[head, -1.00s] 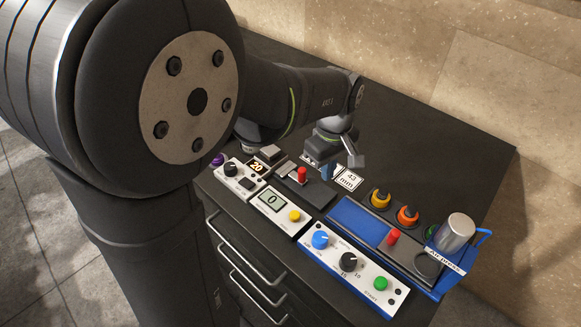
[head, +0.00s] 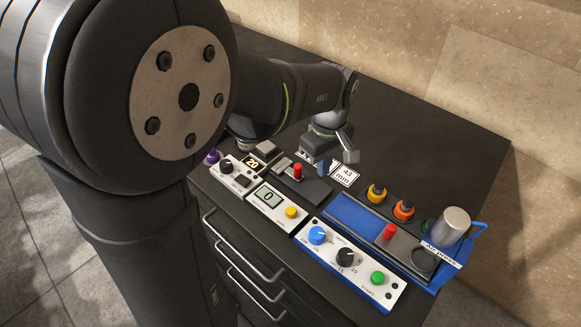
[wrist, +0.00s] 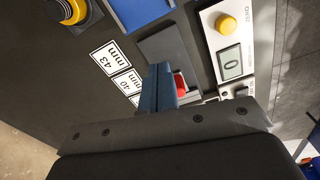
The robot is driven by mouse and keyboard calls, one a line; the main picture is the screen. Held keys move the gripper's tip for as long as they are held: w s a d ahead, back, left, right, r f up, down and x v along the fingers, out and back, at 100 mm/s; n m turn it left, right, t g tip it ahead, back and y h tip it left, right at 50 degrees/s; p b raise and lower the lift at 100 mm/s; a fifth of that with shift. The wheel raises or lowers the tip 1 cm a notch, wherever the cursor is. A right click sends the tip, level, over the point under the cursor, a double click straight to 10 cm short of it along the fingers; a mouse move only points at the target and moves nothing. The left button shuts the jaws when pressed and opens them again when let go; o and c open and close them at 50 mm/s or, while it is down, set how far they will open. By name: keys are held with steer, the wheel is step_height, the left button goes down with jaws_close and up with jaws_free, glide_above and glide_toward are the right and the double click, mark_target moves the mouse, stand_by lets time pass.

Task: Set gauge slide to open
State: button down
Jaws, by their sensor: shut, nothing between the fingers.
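The gauge with the digital display reading 0 (head: 269,199) stands near the front of the bench. Behind it is a dark gauge slide track (head: 317,190) with an upright red knob (head: 298,171) towards its left end. The knob also shows in the wrist view (wrist: 180,84), partly hidden by my fingers. My gripper (head: 324,167) is shut and empty, with blue fingertips pointing down just right of the knob. In the wrist view my gripper (wrist: 158,75) is beside the knob; whether they touch I cannot tell.
Cards marked in mm (head: 345,175) lie behind the track. A blue press base (head: 352,214) with another red knob (head: 389,232) and a metal cylinder (head: 452,227) stands to the right. A control panel (head: 346,265) is in front. The bench behind is clear.

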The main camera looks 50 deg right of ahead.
mark_target(299, 166)
steer(key=c, duration=1.8)
jaws_free()
steer(key=shift+w+r, duration=0.15)
steer(key=shift+r, duration=0.05)
steer(key=shift+c, duration=0.2)
steer(key=o, duration=0.5)
steer(key=w+r, duration=0.2)
steer(key=r, duration=0.1)
steer(key=w+r, duration=0.2)
steer(key=r, duration=0.2)
steer(key=w+r, duration=0.3)
steer(key=shift+w+r, duration=0.1)
steer(key=shift+r, duration=0.2)
steer(key=shift+o, duration=0.2)
step_height(299, 166, down, 17)
steer(key=shift+f, duration=0.1)
jaws_close()
